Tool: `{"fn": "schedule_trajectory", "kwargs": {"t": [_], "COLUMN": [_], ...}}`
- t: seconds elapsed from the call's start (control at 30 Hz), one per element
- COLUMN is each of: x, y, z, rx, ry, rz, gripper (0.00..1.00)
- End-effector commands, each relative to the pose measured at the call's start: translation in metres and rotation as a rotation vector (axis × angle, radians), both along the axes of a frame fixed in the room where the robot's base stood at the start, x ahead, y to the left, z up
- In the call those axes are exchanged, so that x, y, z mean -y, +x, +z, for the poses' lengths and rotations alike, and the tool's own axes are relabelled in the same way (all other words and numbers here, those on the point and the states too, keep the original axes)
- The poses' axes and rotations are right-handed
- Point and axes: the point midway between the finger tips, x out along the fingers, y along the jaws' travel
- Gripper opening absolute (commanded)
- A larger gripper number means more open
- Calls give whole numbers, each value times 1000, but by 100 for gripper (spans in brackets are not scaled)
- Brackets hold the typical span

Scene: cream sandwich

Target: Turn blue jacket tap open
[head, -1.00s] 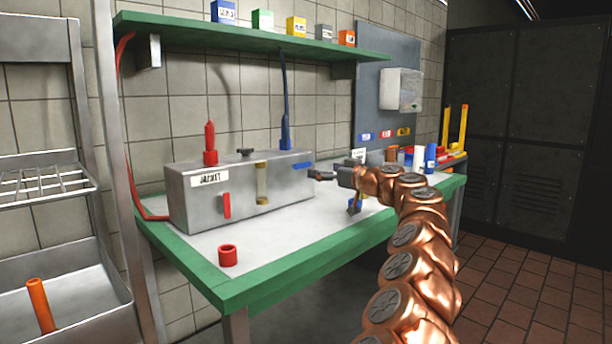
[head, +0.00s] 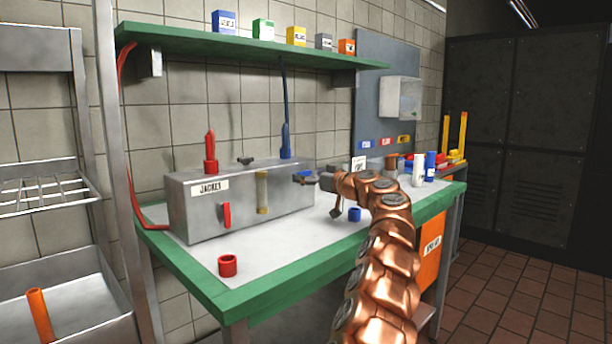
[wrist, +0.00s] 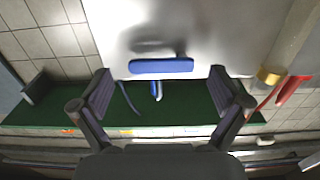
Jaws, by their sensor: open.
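The grey metal box labelled JACKET (head: 250,213) stands on the bench. The blue jacket tap handle (wrist: 161,66) is a bar on the box's face, lying crosswise in the wrist view, between my fingers' lines and just beyond the tips. My gripper (head: 303,178) is at the right end of the box's front and largely covers the blue handle in the head view. In the wrist view my gripper (wrist: 161,84) is open, with a finger on each side and a gap to the handle. I cannot tell whether anything touches. The red tap handle (head: 227,214) hangs upright on the same face.
A red ring (head: 228,265) and a blue cap (head: 354,214) lie on the bench top. Red and blue fittings with hoses rise from the box. A green shelf (head: 250,48) with small coloured boxes is above. Cups and bottles stand at the bench's right end.

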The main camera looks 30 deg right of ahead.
Motion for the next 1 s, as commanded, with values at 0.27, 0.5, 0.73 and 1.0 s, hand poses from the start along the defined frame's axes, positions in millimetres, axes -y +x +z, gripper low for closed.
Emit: {"fn": "schedule_trajectory", "kwargs": {"t": [0.27, 0.5, 0.73, 1.0], "x": [-3, -4, -4, -4], "y": [13, 14, 14, 14], "z": [-2, -2, -2, -2], "rx": [-2, -1, -1, -1], "ry": [0, 2, 2, 2], "rz": [1, 2, 3, 3], "gripper": [99, 99, 88, 59]}}
